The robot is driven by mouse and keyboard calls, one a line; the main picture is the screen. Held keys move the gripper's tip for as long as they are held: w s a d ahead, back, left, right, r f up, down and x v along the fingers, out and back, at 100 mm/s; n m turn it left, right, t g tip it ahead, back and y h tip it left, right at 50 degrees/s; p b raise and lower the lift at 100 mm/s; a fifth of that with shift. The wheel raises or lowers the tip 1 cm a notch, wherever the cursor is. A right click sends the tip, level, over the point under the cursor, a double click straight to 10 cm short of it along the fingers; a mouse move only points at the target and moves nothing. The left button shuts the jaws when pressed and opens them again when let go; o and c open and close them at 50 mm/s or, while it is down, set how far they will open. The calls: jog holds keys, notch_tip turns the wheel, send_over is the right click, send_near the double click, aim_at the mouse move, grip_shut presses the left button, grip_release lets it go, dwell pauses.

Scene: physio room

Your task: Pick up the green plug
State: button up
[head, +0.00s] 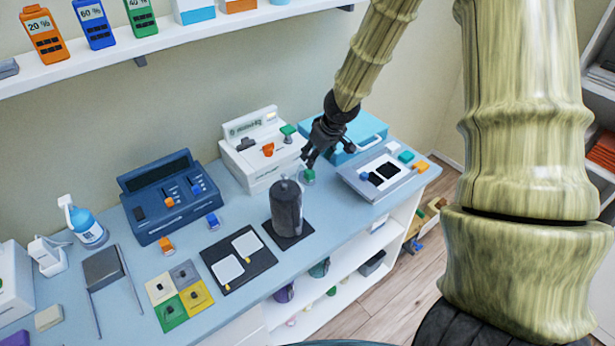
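A small green plug (308,176) stands on the light blue counter (235,205), behind and right of a dark grey cylinder. My gripper (328,158) is black and hangs above the counter near this plug. Its fingers are spread and nothing shows between them. One fingertip appears just above the plug; I cannot tell whether they touch. Another green plug-like piece (288,130) sits on the white device (262,150) left of my gripper. A teal piece (406,156) lies on the grey tray device (378,178) at right.
The dark grey cylinder (286,208) stands on a black mat near the gripper. A light blue case (362,132) is behind it. A dark blue unit (165,198), with orange and blue plugs nearby, stands left. A wall shelf (180,48) runs above.

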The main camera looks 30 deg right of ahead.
aim_at(309, 171)
jog(key=b+x, duration=0.1)
jog(key=x, duration=0.3)
jog(key=shift+w+f, duration=0.1)
jog(key=shift+f, duration=0.15)
jog(key=shift+s+b+x, duration=0.15)
jog(key=shift+b+x, duration=0.3)
jog(key=shift+x, duration=0.35)
jog(key=shift+s+b+x, duration=0.1)
jog(key=shift+b+x, duration=0.3)
jog(key=shift+x, duration=1.65)
jog(key=shift+a, duration=0.1)
jog(key=c, duration=0.9)
